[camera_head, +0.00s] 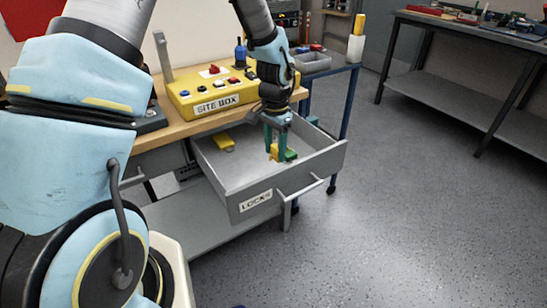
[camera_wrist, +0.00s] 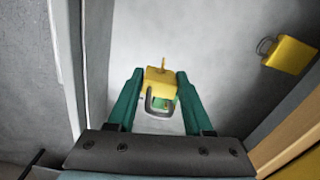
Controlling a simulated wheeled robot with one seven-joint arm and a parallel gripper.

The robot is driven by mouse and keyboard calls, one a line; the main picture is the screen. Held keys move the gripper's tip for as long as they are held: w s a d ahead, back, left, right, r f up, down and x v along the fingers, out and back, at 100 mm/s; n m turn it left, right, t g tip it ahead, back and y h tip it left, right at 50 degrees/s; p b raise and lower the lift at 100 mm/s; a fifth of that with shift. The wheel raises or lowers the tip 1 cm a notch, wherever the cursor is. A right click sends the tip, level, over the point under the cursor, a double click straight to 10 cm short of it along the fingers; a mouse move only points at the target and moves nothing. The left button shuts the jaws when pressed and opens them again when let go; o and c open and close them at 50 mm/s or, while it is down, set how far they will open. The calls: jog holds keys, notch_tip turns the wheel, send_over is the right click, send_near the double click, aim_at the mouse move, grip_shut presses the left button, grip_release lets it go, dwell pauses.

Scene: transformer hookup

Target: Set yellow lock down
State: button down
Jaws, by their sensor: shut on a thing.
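My gripper (camera_head: 276,142) points down inside the open grey drawer (camera_head: 262,190) labelled LOCKS. Its two green fingers are shut on a yellow lock (camera_head: 273,153). In the wrist view my gripper (camera_wrist: 160,92) has the yellow lock (camera_wrist: 157,82) between its fingertips, with the metal shackle towards the camera and a small brass-coloured piece at the far side. A green thing (camera_head: 291,155) shows beside the held lock, and some green shows through the shackle. The gap between the lock and the drawer floor cannot be told.
Another yellow lock (camera_head: 223,143) lies in the drawer near its left side; it also shows in the wrist view (camera_wrist: 290,54). The drawer walls stand around my gripper. A yellow SITE BOX (camera_head: 215,97) with buttons sits on the bench above. Open floor lies right.

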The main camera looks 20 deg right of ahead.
aim_at(275, 160)
jog(key=shift+f, duration=2)
jog(key=shift+f, duration=0.1)
jog(key=shift+c, duration=1.4)
grip_release()
notch_tip(275, 160, up, 12)
jog(key=shift+r+b, duration=0.15)
jog(key=shift+b, duration=0.45)
jog(key=w+a+r+n, duration=0.1)
jog(key=a+n, duration=0.2)
jog(key=a, duration=0.6)
jog(key=w+a+r+n, duration=0.1)
jog(key=a+r+n, duration=0.15)
jog(key=a, duration=0.65)
jog(key=s+a+n, duration=0.3)
jog(key=a, duration=0.3)
jog(key=s+a+n+t, duration=0.1)
jog(key=s+a+n, duration=0.2)
jog(key=a, duration=0.4)
jog(key=shift+n+t, duration=0.3)
jog(key=shift+n, duration=0.25)
